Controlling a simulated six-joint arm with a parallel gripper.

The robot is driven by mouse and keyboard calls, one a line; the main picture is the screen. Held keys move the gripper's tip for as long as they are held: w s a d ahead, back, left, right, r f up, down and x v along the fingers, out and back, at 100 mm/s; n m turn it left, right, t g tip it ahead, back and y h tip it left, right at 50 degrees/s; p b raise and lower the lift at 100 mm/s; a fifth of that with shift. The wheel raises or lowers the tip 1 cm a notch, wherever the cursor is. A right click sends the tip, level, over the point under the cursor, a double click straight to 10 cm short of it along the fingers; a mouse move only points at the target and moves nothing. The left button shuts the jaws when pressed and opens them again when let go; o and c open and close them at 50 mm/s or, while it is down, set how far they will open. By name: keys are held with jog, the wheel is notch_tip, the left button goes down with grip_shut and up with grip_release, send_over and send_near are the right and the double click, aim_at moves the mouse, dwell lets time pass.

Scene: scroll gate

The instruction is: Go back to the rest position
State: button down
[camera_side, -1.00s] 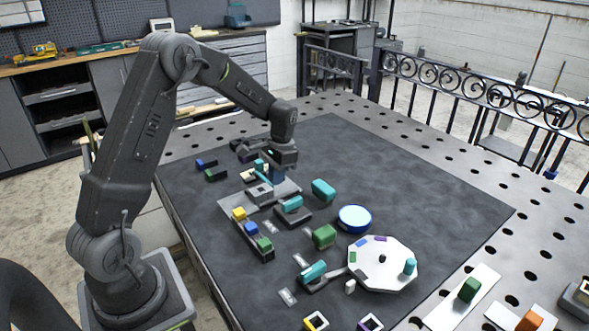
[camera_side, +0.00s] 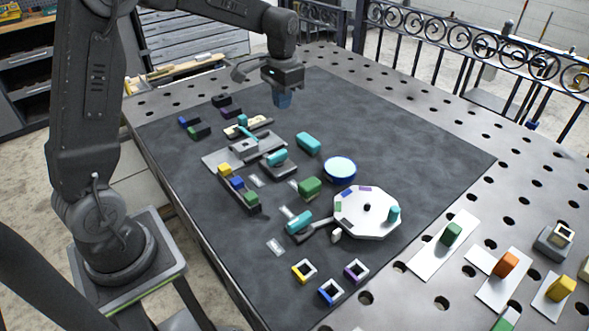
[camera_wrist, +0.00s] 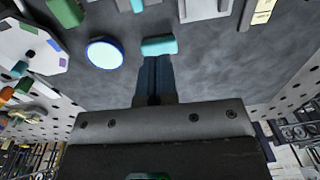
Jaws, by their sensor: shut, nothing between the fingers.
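My gripper (camera_side: 283,99) is shut and empty, with its blue fingers pointing down above the far part of the dark mat (camera_side: 410,130). In the wrist view its closed fingers (camera_wrist: 155,72) show side by side, and a teal block (camera_wrist: 158,46) appears just beyond their tips. In the side view that teal block (camera_side: 308,143) lies on the mat in front of the gripper and apart from it. A blue-rimmed round dish (camera_side: 340,169) is beside the block, and it also shows in the wrist view (camera_wrist: 104,53).
A white octagonal disc (camera_side: 368,228) with a teal peg stands at the near right. A grey fixture (camera_side: 228,157), a tray of coloured blocks (camera_side: 250,201) and a green block (camera_side: 309,187) are on the mat. Square rings (camera_side: 330,291) lie near the front. The mat's right side is clear.

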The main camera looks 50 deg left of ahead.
jog(key=s+d+r+t, duration=0.3)
jog(key=s+d+r, duration=0.45)
jog(key=s, duration=0.35)
jog(key=s+d+t, duration=0.2)
jog(key=s+d, duration=0.2)
jog(key=s, duration=0.8)
jog(key=shift+s+d+f+h, duration=0.25)
jog(key=shift+d+f+h, duration=0.05)
jog(key=shift+d, duration=0.1)
